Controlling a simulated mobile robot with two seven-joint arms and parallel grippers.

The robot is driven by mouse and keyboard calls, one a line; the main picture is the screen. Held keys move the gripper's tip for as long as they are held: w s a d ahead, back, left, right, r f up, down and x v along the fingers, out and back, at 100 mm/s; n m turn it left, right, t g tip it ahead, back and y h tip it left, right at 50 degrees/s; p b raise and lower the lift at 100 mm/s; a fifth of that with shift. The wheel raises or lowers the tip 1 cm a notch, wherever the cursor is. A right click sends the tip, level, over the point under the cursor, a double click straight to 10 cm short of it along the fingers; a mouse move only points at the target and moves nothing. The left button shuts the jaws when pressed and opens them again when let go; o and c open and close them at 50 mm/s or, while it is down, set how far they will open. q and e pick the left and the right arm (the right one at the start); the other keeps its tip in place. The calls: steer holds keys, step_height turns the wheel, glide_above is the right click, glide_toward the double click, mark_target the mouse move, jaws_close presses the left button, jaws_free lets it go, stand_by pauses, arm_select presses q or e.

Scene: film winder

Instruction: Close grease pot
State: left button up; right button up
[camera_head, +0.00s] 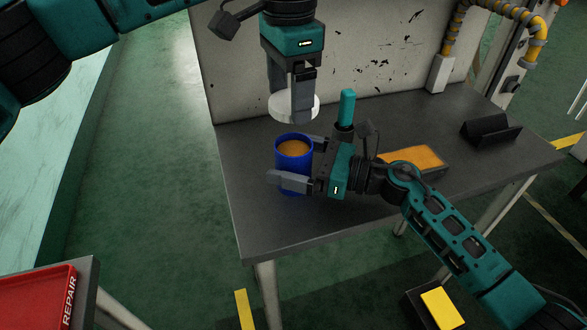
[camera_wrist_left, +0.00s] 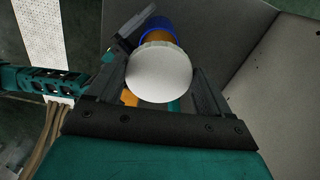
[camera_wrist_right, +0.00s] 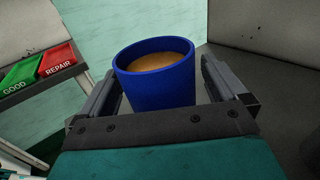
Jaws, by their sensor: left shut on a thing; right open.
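The grease pot (camera_head: 294,152) is a blue cylinder with brown-orange grease showing in its open top. It stands upright on the dark table near the left side. My left gripper (camera_head: 301,112) is shut on a round white lid (camera_head: 283,106), held above the pot and apart from it; the lid fills the middle of the left wrist view (camera_wrist_left: 159,74). My right gripper (camera_head: 294,164) is open, its fingers on either side of the pot. In the right wrist view the pot (camera_wrist_right: 157,92) sits between the fingers, with a gap visible on at least the right.
A teal upright cylinder (camera_head: 347,106) stands behind my right gripper. An orange-topped tray (camera_head: 425,157) and a black holder (camera_head: 490,130) are to the right on the table. A pale wall panel (camera_head: 330,50) rises behind. A red REPAIR tray (camera_head: 40,298) is at lower left.

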steer(key=shift+w+a, duration=0.15)
steer(key=shift+a, duration=0.4)
steer(key=shift+c, duration=0.5)
steer(key=c, duration=1.4)
arm_select(q)
glide_above(290, 152)
steer(key=shift+f, duration=2.45)
steer(key=shift+f, duration=0.1)
steer(key=shift+f, duration=0.8)
steer(key=shift+f, duration=0.55)
